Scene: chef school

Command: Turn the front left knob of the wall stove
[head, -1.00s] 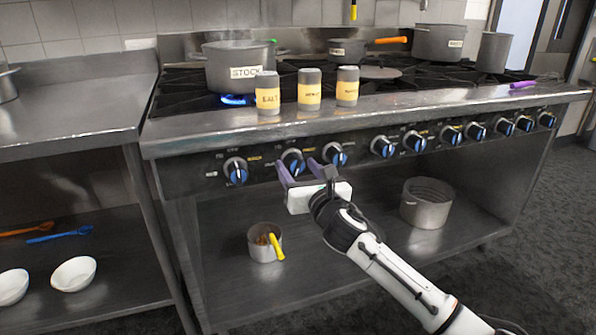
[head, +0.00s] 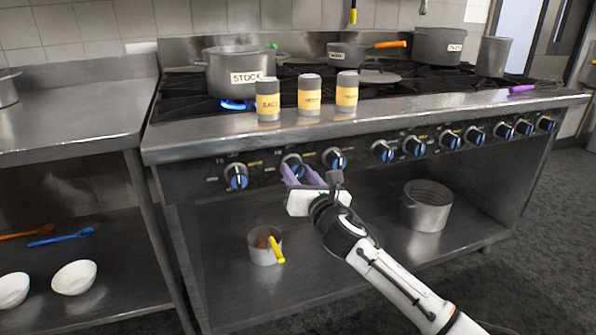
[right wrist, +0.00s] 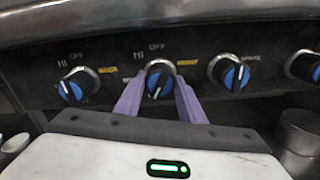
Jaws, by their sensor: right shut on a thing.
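The wall stove (head: 420,115) has a row of knobs along its dark front panel. My right gripper (head: 303,172) is at the second knob from the left (head: 292,163), its purple fingers shut on that knob. In the right wrist view, the fingers (right wrist: 158,90) sit on either side of the blue-faced knob (right wrist: 158,78), whose white mark is close to upright. The leftmost knob (head: 236,176) is free, to the left of the gripper; it also shows in the right wrist view (right wrist: 72,86). My left gripper is not in view.
A stock pot (head: 238,72) stands over a lit blue flame. Several labelled shakers, including salt (head: 268,102), stand on the stove's front ledge. A small pot with a yellow handle (head: 264,246) and a larger pot (head: 427,207) are on the shelf below.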

